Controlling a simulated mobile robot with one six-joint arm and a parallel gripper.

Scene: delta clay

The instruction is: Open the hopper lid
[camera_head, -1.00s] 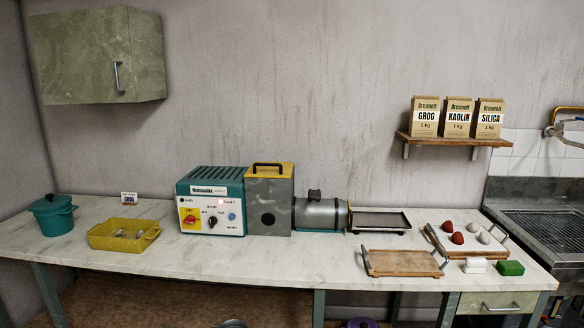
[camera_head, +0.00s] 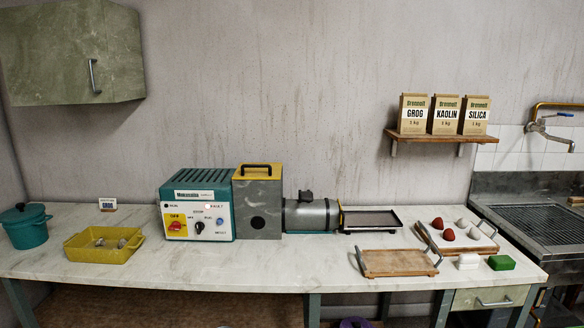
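The hopper (camera_head: 258,209) is a grey box with a round dark hole in its front, standing near the middle of the counter. Its yellow lid (camera_head: 276,172) with a black bar handle (camera_head: 262,166) lies flat on top and looks shut. A teal and white control box (camera_head: 198,208) with a red switch and knobs adjoins it on the left. A grey horizontal barrel (camera_head: 308,214) adjoins it on the right. My gripper is not in view.
A dark tray (camera_head: 370,228) stands right of the barrel. A wooden board (camera_head: 397,263) and a board with red and white lumps (camera_head: 484,242) lie further right. A yellow tub (camera_head: 90,247) and teal pot (camera_head: 27,236) stand left. Counter (camera_head: 285,262) in front of the hopper is clear.

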